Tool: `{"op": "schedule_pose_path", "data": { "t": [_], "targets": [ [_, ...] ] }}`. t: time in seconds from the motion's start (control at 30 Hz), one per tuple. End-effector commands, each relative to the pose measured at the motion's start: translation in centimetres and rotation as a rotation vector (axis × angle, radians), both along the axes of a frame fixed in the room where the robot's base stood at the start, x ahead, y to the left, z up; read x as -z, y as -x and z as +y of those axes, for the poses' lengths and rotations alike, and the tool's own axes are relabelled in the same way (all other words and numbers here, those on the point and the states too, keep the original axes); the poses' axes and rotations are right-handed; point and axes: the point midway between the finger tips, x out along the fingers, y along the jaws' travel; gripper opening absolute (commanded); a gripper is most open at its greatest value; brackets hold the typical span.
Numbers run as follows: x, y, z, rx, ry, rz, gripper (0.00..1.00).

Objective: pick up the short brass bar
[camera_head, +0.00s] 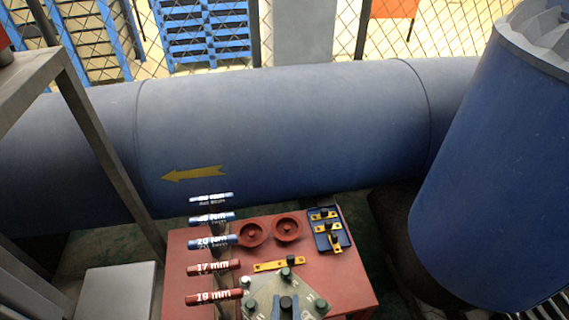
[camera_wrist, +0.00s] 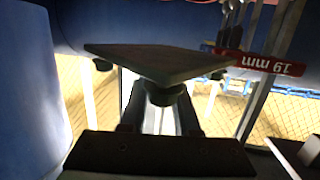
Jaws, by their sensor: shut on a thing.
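Several yellow brass-coloured bars, each with a dark knob, are in the head view. Shorter ones lie in a blue tray (camera_head: 345,240) at the right of the red table: a top bar (camera_head: 318,216), one below it and one set crosswise (camera_head: 335,246). A longer yellow bar (camera_head: 265,266) lies on the table left of the tray. In the wrist view my gripper (camera_wrist: 162,110) is shut on the middle knob of a flat grey plate (camera_wrist: 150,60), with no brass bar visible in it. The plate also shows in the head view (camera_head: 265,300), at the bottom edge.
The red table (camera_head: 350,285) also holds two round red dishes (camera_head: 287,228). Labelled wrenches or sockets (camera_head: 213,268) line its left side. A big blue pipe (camera_head: 290,130) runs behind it. A blue tank (camera_head: 495,160) stands close on the right. A grey frame (camera_head: 95,130) stands left.

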Motion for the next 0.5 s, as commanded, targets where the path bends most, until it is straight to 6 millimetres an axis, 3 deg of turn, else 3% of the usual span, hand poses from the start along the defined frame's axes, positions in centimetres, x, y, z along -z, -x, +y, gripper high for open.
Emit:
{"op": "schedule_pose_path", "data": {
  "t": [0.03, 0.5],
  "targets": [
    [-1.9, -0.1, -0.1, 0.0, 0.0, -0.007, 0.0],
    [-8.5, 0.4, -0.1, -0.001, 0.0, -0.004, 0.0]
  ]
}}
